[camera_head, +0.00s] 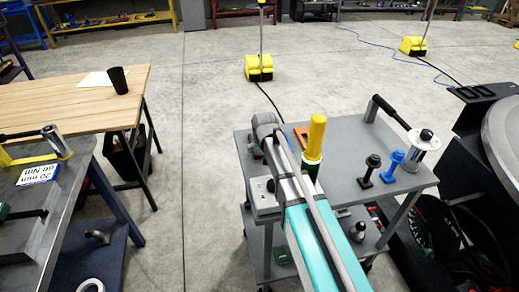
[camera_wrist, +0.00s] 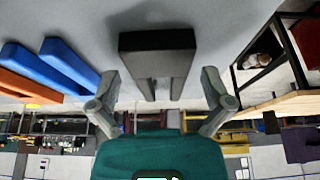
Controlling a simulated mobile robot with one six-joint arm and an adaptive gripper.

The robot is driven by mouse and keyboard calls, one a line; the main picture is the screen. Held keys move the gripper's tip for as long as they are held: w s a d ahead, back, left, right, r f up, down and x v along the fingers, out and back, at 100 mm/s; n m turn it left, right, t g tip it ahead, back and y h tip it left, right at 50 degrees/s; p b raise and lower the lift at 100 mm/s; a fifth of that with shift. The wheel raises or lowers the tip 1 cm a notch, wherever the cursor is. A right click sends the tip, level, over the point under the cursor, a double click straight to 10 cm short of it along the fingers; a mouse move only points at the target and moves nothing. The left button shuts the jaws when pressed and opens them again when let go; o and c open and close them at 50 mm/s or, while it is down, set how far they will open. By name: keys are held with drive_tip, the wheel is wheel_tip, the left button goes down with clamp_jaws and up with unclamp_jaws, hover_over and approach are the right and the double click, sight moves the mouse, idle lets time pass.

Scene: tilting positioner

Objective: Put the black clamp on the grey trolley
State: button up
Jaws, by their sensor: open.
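The grey trolley (camera_head: 340,140) stands right of centre in the head view. My gripper (camera_wrist: 159,76) is open, with one finger on each side of the clamp and visible gaps between. I cannot tell whether the clamp fully rests on the surface. In the head view my arm hides this clamp and my fingertips.
Beside the clamp lie a blue piece (camera_wrist: 70,66) and an orange piece (camera_wrist: 28,87). The trolley also holds a yellow cylinder (camera_head: 316,137), a black knobbed piece (camera_head: 371,164), a blue one (camera_head: 394,160) and a silver cylinder (camera_head: 420,155). A wooden table (camera_head: 60,100) stands left.

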drive_tip(key=p+v, duration=1.1)
drive_tip(key=v, duration=0.1)
idle(0.5)
idle(0.7)
